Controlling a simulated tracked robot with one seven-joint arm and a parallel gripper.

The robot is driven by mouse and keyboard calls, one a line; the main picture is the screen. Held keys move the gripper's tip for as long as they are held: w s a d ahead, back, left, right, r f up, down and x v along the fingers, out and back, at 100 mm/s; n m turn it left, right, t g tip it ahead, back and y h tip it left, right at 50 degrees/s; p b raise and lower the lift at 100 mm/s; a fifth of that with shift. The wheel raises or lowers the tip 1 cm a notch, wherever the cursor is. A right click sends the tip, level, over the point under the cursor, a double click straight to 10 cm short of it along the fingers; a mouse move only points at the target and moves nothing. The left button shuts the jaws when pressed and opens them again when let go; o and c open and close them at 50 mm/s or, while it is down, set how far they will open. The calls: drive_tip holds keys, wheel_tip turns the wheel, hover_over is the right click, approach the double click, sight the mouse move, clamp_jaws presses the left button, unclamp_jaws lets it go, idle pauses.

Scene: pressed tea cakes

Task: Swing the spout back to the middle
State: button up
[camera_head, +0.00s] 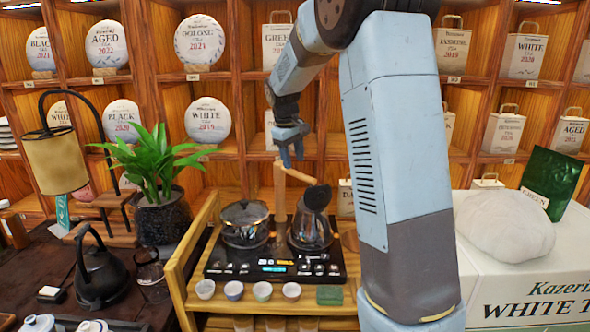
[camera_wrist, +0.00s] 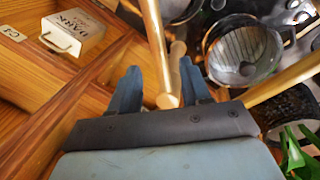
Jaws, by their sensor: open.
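The wooden spout (camera_head: 298,175) sits on top of an upright post (camera_head: 280,205) at the back of the black stove. It points right, over the glass kettle (camera_head: 312,230). My gripper (camera_head: 291,158) is open, pointing down just above the spout near the post. In the wrist view, the spout (camera_wrist: 153,40) runs up the picture, and its post end lies between the spread fingers of my gripper (camera_wrist: 160,88). I cannot tell whether either finger touches it.
A lidded glass pot (camera_head: 244,222) stands on the stove's left; it also shows in the wrist view (camera_wrist: 243,52). Several small cups (camera_head: 263,291) line the cart's front. A potted plant (camera_head: 160,190) stands left. Shelves with tea cakes and boxes (camera_head: 203,40) are close behind.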

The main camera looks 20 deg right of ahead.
sight(295, 172)
drive_tip(key=shift+w+d+f, duration=0.1)
drive_tip(key=shift+d+f, duration=0.1)
drive_tip(key=shift+f, duration=0.85)
drive_tip(key=shift+w+d+f, duration=0.1)
drive_tip(key=shift+d+f, duration=0.1)
drive_tip(key=shift+f, duration=0.85)
drive_tip(key=shift+c, duration=0.4)
clamp_jaws()
